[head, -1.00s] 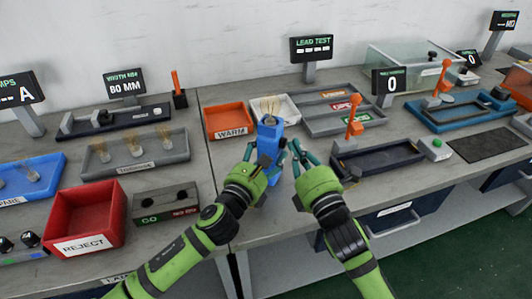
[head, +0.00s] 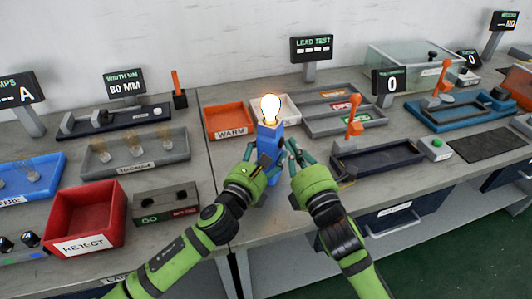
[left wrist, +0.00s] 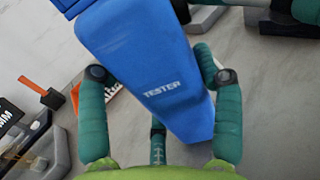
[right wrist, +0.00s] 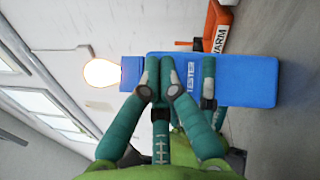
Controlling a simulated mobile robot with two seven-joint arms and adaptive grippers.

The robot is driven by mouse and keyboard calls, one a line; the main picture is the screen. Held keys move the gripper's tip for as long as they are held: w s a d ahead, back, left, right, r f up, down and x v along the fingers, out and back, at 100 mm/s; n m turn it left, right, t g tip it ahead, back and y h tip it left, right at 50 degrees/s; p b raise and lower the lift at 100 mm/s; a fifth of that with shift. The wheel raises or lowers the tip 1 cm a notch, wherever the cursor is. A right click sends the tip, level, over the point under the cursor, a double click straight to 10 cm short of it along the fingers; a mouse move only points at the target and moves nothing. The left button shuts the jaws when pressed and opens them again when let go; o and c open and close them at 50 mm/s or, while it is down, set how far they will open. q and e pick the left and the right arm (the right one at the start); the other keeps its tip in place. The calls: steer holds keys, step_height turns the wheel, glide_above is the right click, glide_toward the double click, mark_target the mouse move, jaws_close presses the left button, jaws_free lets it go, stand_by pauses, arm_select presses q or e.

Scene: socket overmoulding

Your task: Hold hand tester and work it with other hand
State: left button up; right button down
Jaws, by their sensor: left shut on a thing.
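The blue hand tester (head: 267,142) stands upright in my left gripper (head: 264,168), above the front of the bench. My right gripper (head: 294,152) is beside the tester's right side. In the right wrist view its fingertips (right wrist: 157,84) are close together in front of the tester's face; whether they touch it is hidden.
Behind the tester are the orange WARM tray (head: 230,134) and a white tray (head: 287,117). The red REJECT bin (head: 84,244) is at left front. A dark fixture with an orange lever (head: 354,128) stands to the right. Bare bench lies left of the tester.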

steer(key=shift+d, duration=0.1)
arm_select(q)
steer(key=shift+f, duration=0.1)
arm_select(e)
steer(key=shift+s+d, duration=0.2)
steer(key=shift+d, duration=0.1)
arm_select(q)
steer(key=o, duration=1.5)
arm_select(e)
steer(key=d, duration=0.1)
steer(key=s+d, duration=0.1)
steer(key=d, duration=0.1)
steer(key=s+d, duration=0.1)
steer(key=d, duration=0.1)
steer(key=shift+s+d, duration=0.15)
steer(key=shift+d, duration=0.1)
